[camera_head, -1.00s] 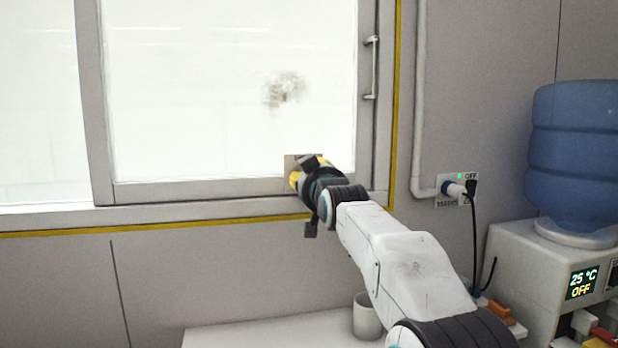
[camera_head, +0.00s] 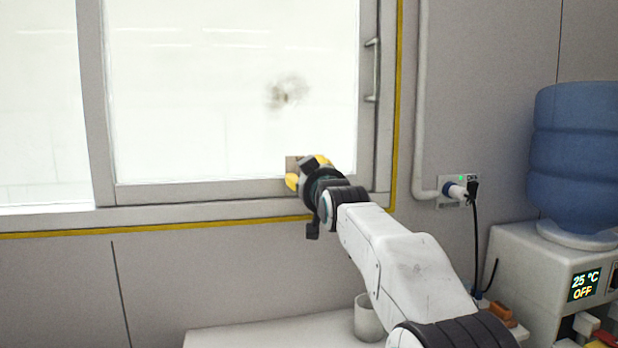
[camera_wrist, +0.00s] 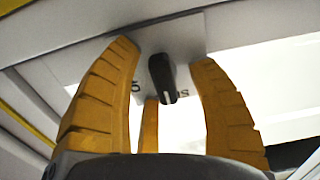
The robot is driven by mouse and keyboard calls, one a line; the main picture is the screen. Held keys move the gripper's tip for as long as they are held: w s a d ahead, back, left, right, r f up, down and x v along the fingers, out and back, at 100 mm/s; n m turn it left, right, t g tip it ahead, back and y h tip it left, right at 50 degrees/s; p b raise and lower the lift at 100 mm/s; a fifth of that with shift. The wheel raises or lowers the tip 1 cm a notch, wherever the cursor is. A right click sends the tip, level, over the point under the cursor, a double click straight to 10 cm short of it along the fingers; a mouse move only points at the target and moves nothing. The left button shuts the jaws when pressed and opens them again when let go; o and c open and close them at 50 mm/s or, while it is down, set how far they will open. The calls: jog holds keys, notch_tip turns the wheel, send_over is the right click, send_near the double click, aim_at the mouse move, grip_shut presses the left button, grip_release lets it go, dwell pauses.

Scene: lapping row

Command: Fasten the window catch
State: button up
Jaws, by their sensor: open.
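The window (camera_head: 225,110) has a grey frame and a sliding sash with a vertical handle (camera_head: 372,70) at its right side. The catch is a small dark knob with a white mark (camera_wrist: 162,78) on a light plate (camera_wrist: 185,38) with partly hidden lettering. My gripper (camera_wrist: 165,62) has yellow fingers spread open. The knob lies between the fingers in the wrist view, with gaps on both sides. I cannot tell whether any finger touches the plate.
A white table (camera_head: 270,332) with a grey cup (camera_head: 367,318) stands below the window. At right are a plugged-in socket (camera_head: 455,190) with a hanging cable and a water dispenser (camera_head: 575,165). The wall left of my arm is clear.

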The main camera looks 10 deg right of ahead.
jog(key=shift+s, duration=0.15)
jog(key=s, duration=1.1)
jog(key=shift+s, duration=0.35)
